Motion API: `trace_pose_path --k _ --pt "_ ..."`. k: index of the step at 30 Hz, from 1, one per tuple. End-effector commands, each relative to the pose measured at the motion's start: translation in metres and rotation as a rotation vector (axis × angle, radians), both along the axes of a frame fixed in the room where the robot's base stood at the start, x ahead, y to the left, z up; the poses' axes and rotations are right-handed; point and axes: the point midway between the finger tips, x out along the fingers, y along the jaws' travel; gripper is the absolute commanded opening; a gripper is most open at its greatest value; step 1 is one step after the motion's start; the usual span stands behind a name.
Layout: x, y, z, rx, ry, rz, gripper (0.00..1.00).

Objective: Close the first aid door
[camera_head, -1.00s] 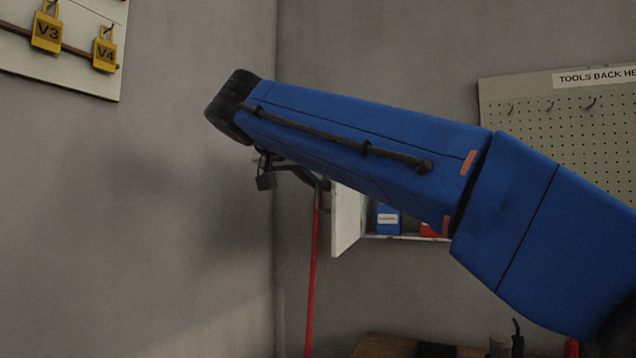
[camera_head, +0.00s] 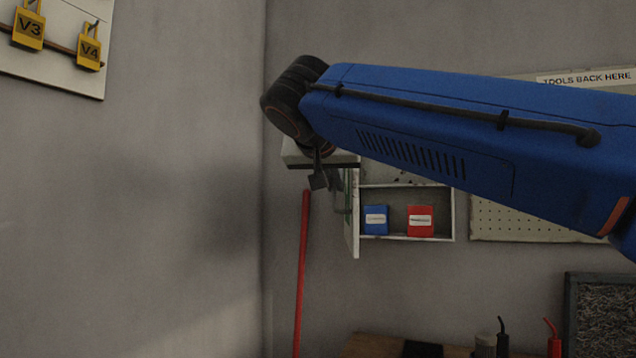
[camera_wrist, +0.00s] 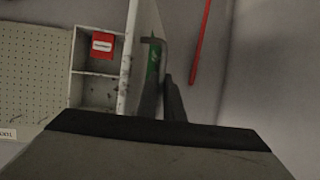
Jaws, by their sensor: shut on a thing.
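The first aid cabinet (camera_head: 404,239) is on the back wall. Its white door (camera_head: 355,232) is hinged on the left and stands open, nearly edge-on in the head view. The door edge also shows in the wrist view (camera_wrist: 127,65), with green marking on its outer face. A grey bent handle (camera_wrist: 158,47) stands out from that face. My gripper (camera_wrist: 168,84) is at the outer side of the door, its dark fingers shut on the handle. The fingertips are small and partly hidden by the gripper body in the wrist view.
Blue (camera_head: 375,220) and red (camera_head: 420,221) boxes sit in the cabinet. A red pole (camera_head: 302,270) stands left of the door. A pegboard (camera_head: 520,222) hangs to the right. Yellow padlocks (camera_head: 28,29) hang on the left wall. A bench (camera_head: 380,345) lies below.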

Motion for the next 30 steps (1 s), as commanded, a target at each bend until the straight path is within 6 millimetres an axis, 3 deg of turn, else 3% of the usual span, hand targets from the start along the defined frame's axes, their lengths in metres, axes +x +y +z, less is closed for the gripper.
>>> trace_pose_path --k 9,30 --pt "-0.002 -0.040 0.000 0.003 -0.001 0.130 0.00" --pt "0.009 -0.106 0.001 0.002 -0.002 0.372 0.00"
